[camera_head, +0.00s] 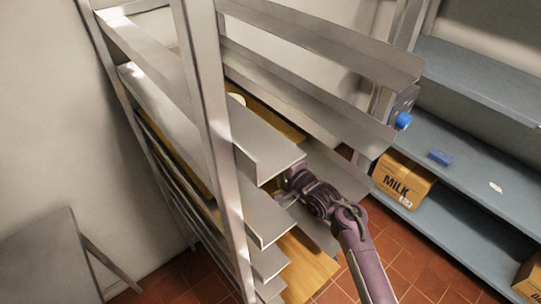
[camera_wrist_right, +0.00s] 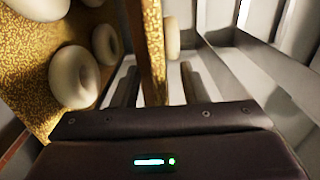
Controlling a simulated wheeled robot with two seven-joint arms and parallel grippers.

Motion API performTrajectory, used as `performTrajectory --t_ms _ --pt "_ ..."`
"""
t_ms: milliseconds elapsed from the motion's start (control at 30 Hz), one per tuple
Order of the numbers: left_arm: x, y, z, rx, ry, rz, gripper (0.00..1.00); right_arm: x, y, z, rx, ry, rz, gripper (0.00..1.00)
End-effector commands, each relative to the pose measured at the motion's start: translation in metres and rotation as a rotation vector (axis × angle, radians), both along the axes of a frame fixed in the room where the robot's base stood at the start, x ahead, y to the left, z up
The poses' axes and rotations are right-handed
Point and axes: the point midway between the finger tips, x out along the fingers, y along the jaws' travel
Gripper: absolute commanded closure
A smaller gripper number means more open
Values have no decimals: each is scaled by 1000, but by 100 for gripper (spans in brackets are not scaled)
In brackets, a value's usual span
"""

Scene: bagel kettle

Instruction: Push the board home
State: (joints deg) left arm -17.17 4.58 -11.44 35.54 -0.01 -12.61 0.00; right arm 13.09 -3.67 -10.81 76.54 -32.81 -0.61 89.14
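A wooden board dusted yellow sits in the tall metal rack; a strip of its top (camera_head: 268,115) shows between the rails, with a pale bagel (camera_head: 238,98) on it. In the right wrist view the edge of a board (camera_wrist_right: 153,50) stands between the two dark fingers of my right gripper (camera_wrist_right: 160,85), with a visible gap on each side. Several pale bagels (camera_wrist_right: 74,77) lie on a yellow-dusted board surface there. In the head view my right gripper (camera_head: 283,184) is at the rack's open side, partly hidden by the rails. My left gripper is out of view.
Metal rails (camera_head: 265,150) crowd close around my right gripper. Another wooden board (camera_head: 308,265) sticks out lower in the rack. Blue-grey shelves (camera_head: 470,165) at right hold a MILK carton (camera_head: 402,180) and a small blue item (camera_head: 440,157). Red tiled floor (camera_head: 420,255) is open at lower right.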

Motion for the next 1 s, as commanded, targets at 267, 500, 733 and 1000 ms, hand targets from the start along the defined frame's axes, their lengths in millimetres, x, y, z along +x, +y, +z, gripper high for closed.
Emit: performTrajectory --t_ms 267,500,733,1000 --pt "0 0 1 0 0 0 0 -1 -1 0 -1 1 0 60" --pt "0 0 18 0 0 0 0 -13 -13 3 0 3 0 60" --pt "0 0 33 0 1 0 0 -26 -26 2 -1 2 -1 60" --pt "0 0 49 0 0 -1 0 -42 -41 2 -2 2 0 60"
